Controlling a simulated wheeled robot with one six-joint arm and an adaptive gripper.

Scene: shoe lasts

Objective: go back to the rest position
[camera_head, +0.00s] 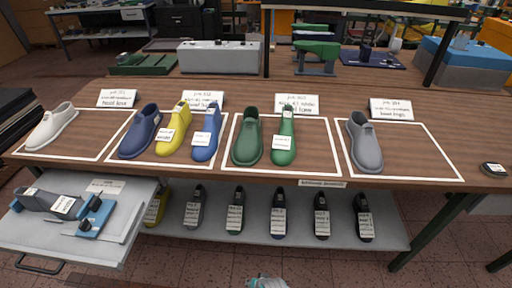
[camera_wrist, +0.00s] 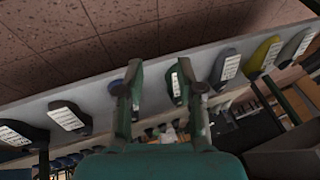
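My gripper (camera_wrist: 160,70) shows in the wrist view with its two green-grey fingers spread apart. Nothing is held between them. Beyond the fingers, a row of labelled shoe lasts stands on the grey lower shelf (camera_wrist: 95,88); a dark last (camera_wrist: 177,84) shows between the fingers, beside the right one, and a blue last is partly hidden behind the left one. In the head view only a small part of my arm's end shows at the bottom edge, in front of the table and apart from it; its fingers cannot be made out there.
The wooden table (camera_head: 300,92) carries white-framed areas with a white last (camera_head: 52,128), blue, yellow and green lasts and a grey last (camera_head: 364,142). A drawer (camera_head: 122,222) stands open at left, holding a grey last and a blue device. Floor (camera_head: 330,268) in front is clear.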

